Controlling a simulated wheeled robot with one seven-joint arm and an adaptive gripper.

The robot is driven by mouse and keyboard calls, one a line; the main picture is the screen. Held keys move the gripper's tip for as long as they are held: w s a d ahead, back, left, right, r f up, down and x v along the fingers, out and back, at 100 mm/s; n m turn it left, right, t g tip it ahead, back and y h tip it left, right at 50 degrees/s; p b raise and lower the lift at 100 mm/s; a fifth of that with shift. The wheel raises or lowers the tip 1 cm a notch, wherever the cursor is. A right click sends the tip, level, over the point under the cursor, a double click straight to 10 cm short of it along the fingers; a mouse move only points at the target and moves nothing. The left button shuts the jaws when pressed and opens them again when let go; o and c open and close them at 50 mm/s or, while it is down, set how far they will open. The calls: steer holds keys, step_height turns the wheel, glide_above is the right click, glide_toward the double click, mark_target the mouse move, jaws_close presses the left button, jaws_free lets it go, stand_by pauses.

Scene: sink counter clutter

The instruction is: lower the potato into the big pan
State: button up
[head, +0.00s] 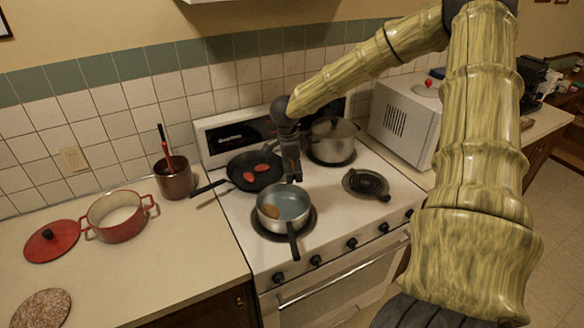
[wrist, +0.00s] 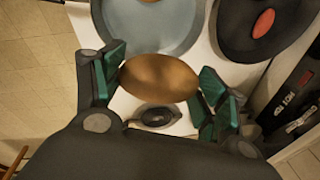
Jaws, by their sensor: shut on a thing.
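My gripper (head: 293,180) points down above the stove, close to the back right rim of the grey pan (head: 291,204). In the wrist view its green-padded fingers (wrist: 160,85) are shut on a brown oval potato (wrist: 158,77). The head view does not clearly show the held potato. The grey pan has a blue-grey inside and holds another brown piece (head: 272,211); it also shows at the top of the wrist view (wrist: 150,35).
A white microwave (head: 402,115) is to the right. A red pot (head: 116,216) and a brown container with a red-handled utensil (head: 174,180) stand on the left counter.

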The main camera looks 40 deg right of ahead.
steer(key=shift+f+b, duration=1.8)
steer(key=shift+f, duration=3.3)
steer(key=shift+f+b, duration=1.15)
steer(key=shift+f, duration=1.5)
